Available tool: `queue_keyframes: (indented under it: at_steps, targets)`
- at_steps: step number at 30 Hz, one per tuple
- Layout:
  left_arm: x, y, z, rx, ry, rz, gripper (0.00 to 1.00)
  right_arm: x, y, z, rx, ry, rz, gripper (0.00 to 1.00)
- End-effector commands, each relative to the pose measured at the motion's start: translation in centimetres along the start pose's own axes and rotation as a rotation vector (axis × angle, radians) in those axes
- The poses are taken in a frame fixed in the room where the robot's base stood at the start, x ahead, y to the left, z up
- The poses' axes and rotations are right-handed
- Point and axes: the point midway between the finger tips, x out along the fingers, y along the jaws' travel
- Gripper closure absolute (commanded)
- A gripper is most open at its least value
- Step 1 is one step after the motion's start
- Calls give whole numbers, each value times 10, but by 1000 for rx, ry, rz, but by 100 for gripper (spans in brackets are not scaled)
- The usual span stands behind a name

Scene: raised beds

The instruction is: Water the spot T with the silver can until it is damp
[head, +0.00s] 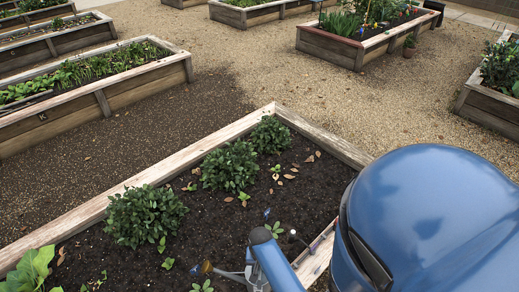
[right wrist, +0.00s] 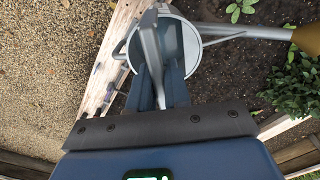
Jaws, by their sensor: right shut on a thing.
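The silver can shows in the right wrist view, its round open top (right wrist: 186,58) facing the camera and its handle (right wrist: 150,45) running up the middle. Its spout ends in a brass-coloured rose (right wrist: 308,36) at the right edge. My right gripper (right wrist: 160,85) is shut on the handle. In the head view, part of the can's spout (head: 230,273) and its rose (head: 203,268) show over the dark soil (head: 225,232) of the near bed, low in the picture; my arm hides much of the can. I cannot make out a letter T or dampness. My left gripper is out of view.
Leafy bushes (head: 145,214) line the left side of the near bed, inside its wooden rim (head: 130,198). Small seedlings and dry leaves lie on the soil. A bed marked K (head: 42,117) stands left. Gravel (head: 275,70) lies open behind.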

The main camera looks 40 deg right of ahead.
Motion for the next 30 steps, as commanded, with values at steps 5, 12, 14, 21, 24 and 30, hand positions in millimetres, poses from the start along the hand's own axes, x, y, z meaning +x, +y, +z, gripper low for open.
queue_keyframes:
  at_steps: [5, 12, 14, 21, 24, 30]
  targets:
    - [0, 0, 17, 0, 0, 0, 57, 16, -1, -1, -2, 3, -1, 100]
    - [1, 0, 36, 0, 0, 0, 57, 33, -1, -1, -3, 3, -2, 100]
    - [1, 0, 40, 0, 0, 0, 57, 38, -1, -1, -3, 3, -2, 100]
    - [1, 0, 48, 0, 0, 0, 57, 41, -7, -1, -11, 3, 62, 100]
    - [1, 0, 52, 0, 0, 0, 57, 39, -11, -1, -11, 3, 129, 100]
    - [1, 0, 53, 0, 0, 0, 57, 36, -22, -1, -8, 3, 250, 100]
